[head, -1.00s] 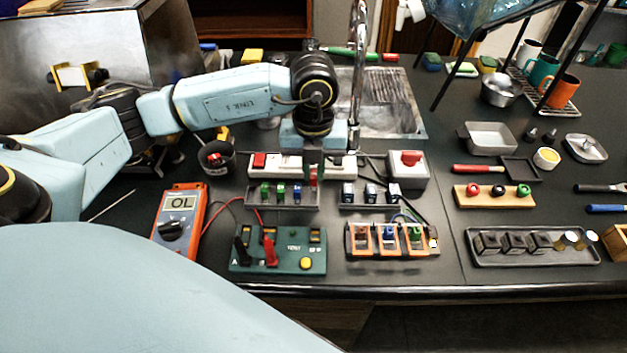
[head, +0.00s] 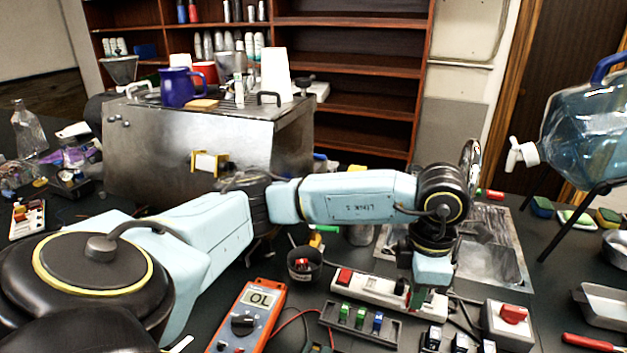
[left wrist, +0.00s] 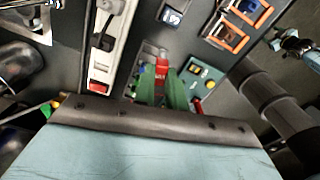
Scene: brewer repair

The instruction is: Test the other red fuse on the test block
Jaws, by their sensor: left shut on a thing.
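My left gripper (head: 420,298) points down by the fuse rack (head: 335,328). In the left wrist view its green fingers (left wrist: 165,90) are shut on a red fuse (left wrist: 161,70). I cannot tell whether the fuse is clear of the rack. Two green fuses (head: 345,311) and a blue fuse (head: 378,321) stand in the rack. The green test block (left wrist: 205,73), with yellow parts, shows beyond the fingers in the left wrist view. In the head view it is almost wholly below the picture edge. The orange multimeter (head: 245,318) reads OL. My right gripper is not seen.
A white power strip (head: 370,290) with a red switch lies behind the rack. A grey box with a red knob (head: 512,318) stands to its right. A black cup (head: 304,264) stands at the left.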

